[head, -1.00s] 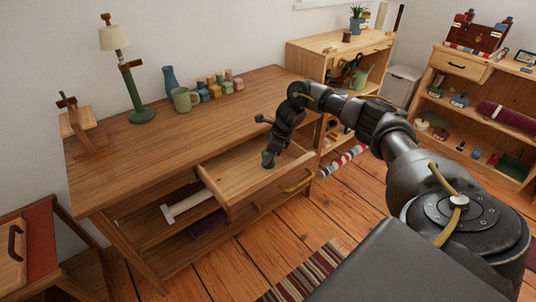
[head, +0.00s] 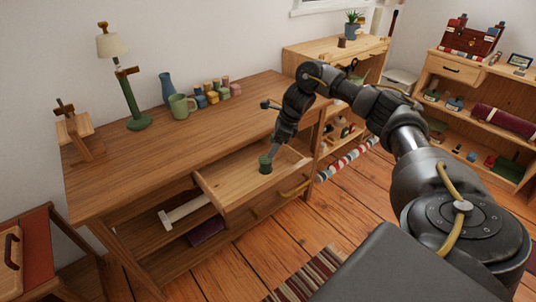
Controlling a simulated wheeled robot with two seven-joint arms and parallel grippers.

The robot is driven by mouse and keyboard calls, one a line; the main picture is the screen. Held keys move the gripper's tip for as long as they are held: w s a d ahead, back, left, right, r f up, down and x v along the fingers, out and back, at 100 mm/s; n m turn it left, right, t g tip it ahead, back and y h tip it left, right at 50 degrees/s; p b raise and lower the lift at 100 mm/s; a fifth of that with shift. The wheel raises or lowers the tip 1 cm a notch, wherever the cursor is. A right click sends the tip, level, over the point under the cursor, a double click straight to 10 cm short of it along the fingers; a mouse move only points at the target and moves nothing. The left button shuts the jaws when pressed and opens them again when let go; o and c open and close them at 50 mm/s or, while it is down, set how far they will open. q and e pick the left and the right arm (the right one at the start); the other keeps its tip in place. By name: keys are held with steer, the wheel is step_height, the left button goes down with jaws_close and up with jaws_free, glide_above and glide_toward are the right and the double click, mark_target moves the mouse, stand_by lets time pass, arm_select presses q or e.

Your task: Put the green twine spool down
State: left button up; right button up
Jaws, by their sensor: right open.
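The green twine spool (head: 265,165) stands upright in the open drawer (head: 232,190) of the wooden desk, near the drawer's right part. My right gripper (head: 273,151) is just above and slightly to the right of the spool, pointing down, with its fingers open. A small gap seems to lie between the fingertips and the spool, but the fingers are small and dark here. My left gripper is out of view.
On the desk (head: 150,165) stand a lamp (head: 130,95), a blue vase (head: 167,88), a green mug (head: 181,106) and several small coloured spools (head: 213,93). The left part of the drawer is bare. Shelves (head: 475,115) stand at the right.

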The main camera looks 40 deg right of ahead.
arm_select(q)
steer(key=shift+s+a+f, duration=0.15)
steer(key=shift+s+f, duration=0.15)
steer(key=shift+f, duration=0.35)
arm_select(e)
steer(key=v, duration=0.4)
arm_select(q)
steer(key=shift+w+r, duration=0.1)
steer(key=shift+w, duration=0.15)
